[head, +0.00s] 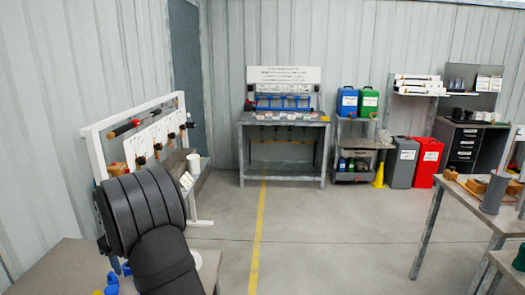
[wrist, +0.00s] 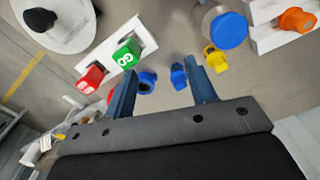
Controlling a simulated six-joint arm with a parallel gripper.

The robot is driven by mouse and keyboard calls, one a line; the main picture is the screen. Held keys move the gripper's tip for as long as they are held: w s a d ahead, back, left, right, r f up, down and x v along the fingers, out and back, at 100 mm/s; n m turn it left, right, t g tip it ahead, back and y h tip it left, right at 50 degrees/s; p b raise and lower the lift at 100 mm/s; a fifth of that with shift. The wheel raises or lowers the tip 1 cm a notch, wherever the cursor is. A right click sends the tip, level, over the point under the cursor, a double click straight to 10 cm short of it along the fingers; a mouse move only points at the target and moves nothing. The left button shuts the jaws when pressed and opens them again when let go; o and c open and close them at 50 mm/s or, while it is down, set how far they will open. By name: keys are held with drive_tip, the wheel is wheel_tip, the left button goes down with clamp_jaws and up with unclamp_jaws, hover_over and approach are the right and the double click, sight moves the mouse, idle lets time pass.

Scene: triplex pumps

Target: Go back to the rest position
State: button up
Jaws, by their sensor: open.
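In the wrist view my gripper (wrist: 163,92) is open. Its two blue-grey fingers stand apart, and nothing is held between them. Beyond the fingers, small blue pieces (wrist: 178,76) and yellow pieces (wrist: 216,59) lie on a grey-brown surface (wrist: 170,30). In the head view my dark arm fills the lower left and hides part of the bench there; the gripper itself cannot be made out in that view.
A green block (wrist: 126,53) and a red block (wrist: 90,80) sit on a white strip near the fingers. A blue-topped cylinder (wrist: 228,31) and an orange piece (wrist: 297,19) are at upper right. In the head view, a white frame (head: 97,150) stands beside my arm; the middle floor (head: 320,225) is clear.

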drive_tip(key=w+d+m, duration=0.1)
drive_tip(key=w+d, duration=0.1)
drive_tip(key=d, duration=0.1)
drive_tip(key=w+d+m, duration=0.2)
drive_tip(key=d, duration=0.2)
drive_tip(key=w+d+m, duration=0.1)
drive_tip(key=w+d, duration=0.1)
drive_tip(key=d, duration=0.1)
drive_tip(key=shift+w+d+f, duration=0.15)
drive_tip(key=shift+d+f, duration=0.05)
drive_tip(key=w+d+m, duration=0.2)
drive_tip(key=d+m, duration=0.5)
drive_tip(key=d, duration=1.5)
drive_tip(key=shift+d+f+m, duration=0.2)
drive_tip(key=shift+f+m, duration=0.1)
drive_tip(key=shift+m, duration=0.1)
